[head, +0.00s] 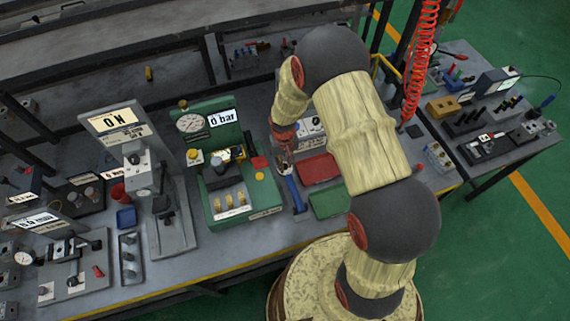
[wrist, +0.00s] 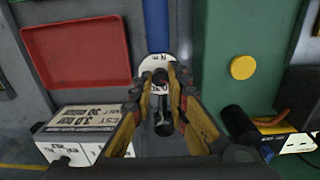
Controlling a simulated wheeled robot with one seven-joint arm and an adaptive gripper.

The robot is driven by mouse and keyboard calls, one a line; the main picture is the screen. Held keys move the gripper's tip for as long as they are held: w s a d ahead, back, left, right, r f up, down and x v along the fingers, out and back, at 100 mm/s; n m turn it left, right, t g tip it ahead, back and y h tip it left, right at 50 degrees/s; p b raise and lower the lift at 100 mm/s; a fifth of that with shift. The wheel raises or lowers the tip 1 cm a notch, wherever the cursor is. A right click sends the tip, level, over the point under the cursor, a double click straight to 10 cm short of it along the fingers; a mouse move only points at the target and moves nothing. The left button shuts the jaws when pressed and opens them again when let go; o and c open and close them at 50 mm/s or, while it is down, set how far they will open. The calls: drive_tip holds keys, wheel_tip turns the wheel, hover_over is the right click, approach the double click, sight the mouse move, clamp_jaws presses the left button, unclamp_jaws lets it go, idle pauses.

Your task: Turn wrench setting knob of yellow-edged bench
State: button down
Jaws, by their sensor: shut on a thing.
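The yellow-edged bench (head: 225,262) runs across the head view. A torque wrench with a blue handle (head: 293,195) lies on it, between a green test block and red and green trays. In the wrist view, the blue handle (wrist: 156,25) leads to a white dial plate (wrist: 155,62) with printed letters. A small dark setting knob (wrist: 162,112) sits in front of the dial, between the yellow-padded fingers. My gripper (wrist: 162,120) is shut on this knob. In the head view, my gripper (head: 284,160) points down over the wrench, and the knob cannot be made out.
The green pressure block (head: 266,192), with a gauge and a "0 bar" display (head: 222,117), stands close left of my gripper. A red tray (head: 319,169) and green tray (head: 328,203) lie right. A white display box (wrist: 85,130) sits near the fingers in the wrist view.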

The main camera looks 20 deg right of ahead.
drive_tip(key=m+b, duration=0.1)
drive_tip(key=m, duration=0.3)
drive_tip(key=shift+m+b, duration=0.3)
drive_tip(key=shift+m, duration=1.3)
drive_tip(key=c, duration=1.7)
unclamp_jaws()
wheel_tip(320, 180, up, 12)
drive_tip(key=shift+w+a, duration=0.1)
